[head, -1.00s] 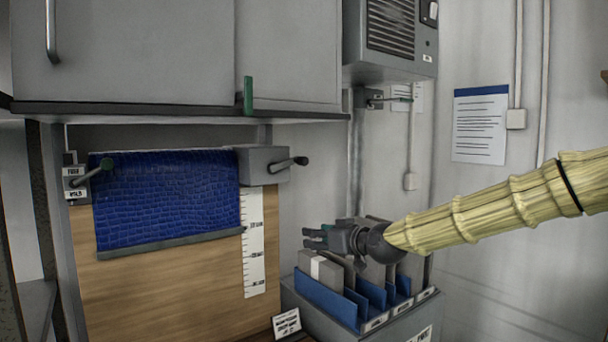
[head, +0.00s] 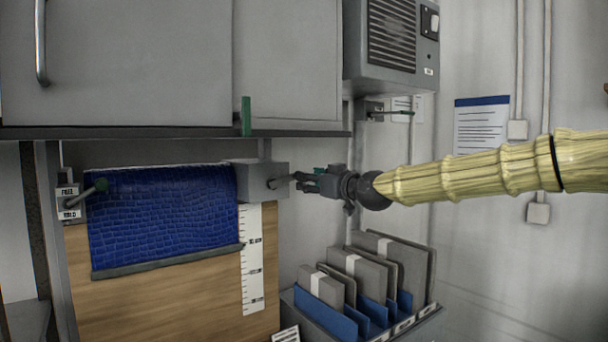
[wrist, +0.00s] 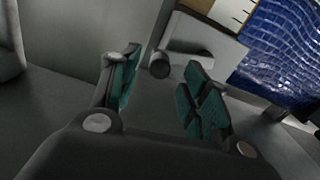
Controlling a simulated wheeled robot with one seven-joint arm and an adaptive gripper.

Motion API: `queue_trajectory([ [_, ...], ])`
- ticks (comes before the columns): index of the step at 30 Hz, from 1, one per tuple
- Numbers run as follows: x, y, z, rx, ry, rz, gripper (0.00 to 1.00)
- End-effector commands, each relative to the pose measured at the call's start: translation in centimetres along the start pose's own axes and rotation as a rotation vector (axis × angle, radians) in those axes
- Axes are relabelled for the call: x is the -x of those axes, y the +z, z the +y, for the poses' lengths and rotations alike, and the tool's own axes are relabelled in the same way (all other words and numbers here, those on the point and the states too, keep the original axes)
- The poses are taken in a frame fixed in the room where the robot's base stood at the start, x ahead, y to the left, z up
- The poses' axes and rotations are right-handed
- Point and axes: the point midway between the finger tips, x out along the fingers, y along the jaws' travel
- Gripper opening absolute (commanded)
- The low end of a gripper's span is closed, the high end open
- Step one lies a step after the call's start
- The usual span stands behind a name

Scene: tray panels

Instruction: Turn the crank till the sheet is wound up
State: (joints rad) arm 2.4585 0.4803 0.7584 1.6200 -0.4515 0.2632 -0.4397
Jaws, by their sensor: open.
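The blue, scale-textured sheet (head: 160,212) hangs from its roller over a wooden board, with a grey bar (head: 165,262) along its lower edge. The crank's dark handle (head: 278,183) sticks out to the right of the grey housing (head: 255,180) at the sheet's right end. My gripper (head: 302,181) is at the handle's outer end, fingers pointing left. The wrist view shows the green-padded fingers (wrist: 160,88) apart, with the handle's round end (wrist: 160,67) between them in the picture. Whether they touch it cannot be told. The sheet (wrist: 280,50) also shows there.
A white scale (head: 252,262) hangs beside the sheet. A green-knobbed lever (head: 95,190) by a two-label plate is at the left. A cabinet (head: 290,60) overhangs above. A file rack (head: 335,312) stands below my gripper. A grey vented box (head: 390,45) is up right.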

Motion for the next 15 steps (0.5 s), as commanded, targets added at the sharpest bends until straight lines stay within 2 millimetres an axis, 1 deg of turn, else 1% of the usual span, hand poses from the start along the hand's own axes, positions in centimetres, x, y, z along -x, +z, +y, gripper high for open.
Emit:
queue_trajectory([
  [1,-0.7,-0.2,0.1,0.0,0.001,-0.001,0.46],
  [6,-2.6,-0.1,0.1,0.0,0.001,-0.001,0.46],
  [10,-3.5,-0.1,0.2,0.0,0.001,0.0,0.46],
  [15,-4.0,0.1,0.1,0.0,0.001,0.0,0.46],
])
